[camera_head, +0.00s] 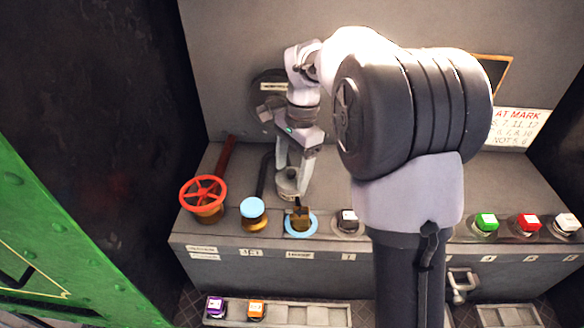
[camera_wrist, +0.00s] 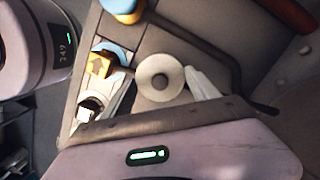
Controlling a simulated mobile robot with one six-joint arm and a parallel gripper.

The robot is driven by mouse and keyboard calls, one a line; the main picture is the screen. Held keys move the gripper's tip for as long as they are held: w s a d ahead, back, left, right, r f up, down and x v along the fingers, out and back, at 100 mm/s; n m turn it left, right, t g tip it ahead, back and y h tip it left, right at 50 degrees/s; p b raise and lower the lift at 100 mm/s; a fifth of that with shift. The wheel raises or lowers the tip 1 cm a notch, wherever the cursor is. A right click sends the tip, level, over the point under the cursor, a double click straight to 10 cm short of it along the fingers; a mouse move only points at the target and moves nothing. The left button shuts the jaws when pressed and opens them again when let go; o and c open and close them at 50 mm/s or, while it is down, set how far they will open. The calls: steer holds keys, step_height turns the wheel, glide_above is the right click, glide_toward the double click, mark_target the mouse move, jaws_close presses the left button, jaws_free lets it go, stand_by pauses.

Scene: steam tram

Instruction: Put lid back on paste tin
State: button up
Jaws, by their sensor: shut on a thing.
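My gripper (camera_head: 291,172) reaches down over the back part of the grey console. It is shut on a small round pale piece (camera_head: 288,189), which looks like the tin lid. In the wrist view this piece is a cream disc with a grey round centre (camera_wrist: 160,78), between the two fingers. A short grey cylindrical shape shows at the fingertips in the head view. I cannot tell whether this is the paste tin under the lid or only the held piece. No separate tin is clear in either view.
A red handwheel (camera_head: 203,188), a blue-topped knob (camera_head: 253,208) and a yellow selector on a blue ring (camera_head: 300,220) stand in front. A dark bent pipe (camera_head: 262,176) is close left of my gripper. Buttons (camera_head: 486,222) line the right; a tray (camera_head: 312,314) is below.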

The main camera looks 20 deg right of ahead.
stand_by(0.4)
steer(key=o, duration=1.5)
